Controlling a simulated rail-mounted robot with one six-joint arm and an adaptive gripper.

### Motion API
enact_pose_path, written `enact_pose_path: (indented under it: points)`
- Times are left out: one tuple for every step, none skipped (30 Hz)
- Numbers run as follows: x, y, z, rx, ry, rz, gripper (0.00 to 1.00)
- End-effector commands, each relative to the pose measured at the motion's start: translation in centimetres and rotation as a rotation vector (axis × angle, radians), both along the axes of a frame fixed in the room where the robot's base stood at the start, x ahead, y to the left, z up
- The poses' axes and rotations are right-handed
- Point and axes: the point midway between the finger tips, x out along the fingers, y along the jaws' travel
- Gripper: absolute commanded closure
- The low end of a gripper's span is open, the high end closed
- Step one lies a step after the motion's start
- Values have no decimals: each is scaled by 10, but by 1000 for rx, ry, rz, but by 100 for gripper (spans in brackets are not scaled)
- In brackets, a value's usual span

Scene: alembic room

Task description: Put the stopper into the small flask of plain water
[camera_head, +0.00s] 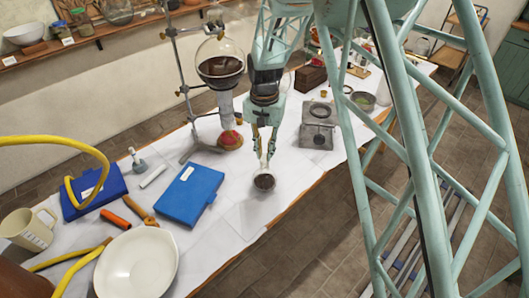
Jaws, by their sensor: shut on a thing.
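A small round glass flask (264,182) with dark-looking contents stands upright on the white-covered table, near its front edge. Its narrow neck rises to my gripper (264,155), which points straight down over it. The gripper's fingers are shut at the mouth of the flask. What they hold is small and almost wholly hidden between the fingertips; it looks to be the stopper at the top of the neck. I cannot tell whether the stopper sits inside the neck or just above it.
A big round flask of dark liquid (220,68) hangs on a metal stand behind left. A grey metal burner box (317,130) stands right of the flask. Blue books (190,195), a white bowl (137,262) and a beige mug (28,229) lie left. Table around the flask is clear.

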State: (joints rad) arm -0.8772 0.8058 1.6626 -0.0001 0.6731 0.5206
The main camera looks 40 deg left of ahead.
Motion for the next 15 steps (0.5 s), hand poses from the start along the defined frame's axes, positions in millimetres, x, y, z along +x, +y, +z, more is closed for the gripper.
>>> enact_pose_path:
  points:
    - [0, 0, -1, 0, 0, 0, 94]
    - [0, 0, -1, 0, 0, 0, 94]
    - [0, 0, -1, 0, 0, 0, 94]
    - [0, 0, -2, 0, 0, 0, 94]
    - [0, 0, -2, 0, 0, 0, 94]
    - [0, 0, -2, 0, 0, 0, 94]
    - [0, 0, -2, 0, 0, 0, 94]
    - [0, 0, -3, 0, 0, 0, 94]
    - [0, 0, -3, 0, 0, 0, 94]
    - [0, 0, -3, 0, 0, 0, 94]
    - [0, 0, -3, 0, 0, 0, 94]
    - [0, 0, -4, 0, 0, 0, 94]
    - [0, 0, -4, 0, 0, 0, 94]
    - [0, 0, -4, 0, 0, 0, 94]
    - [0, 0, -4, 0, 0, 0, 94]
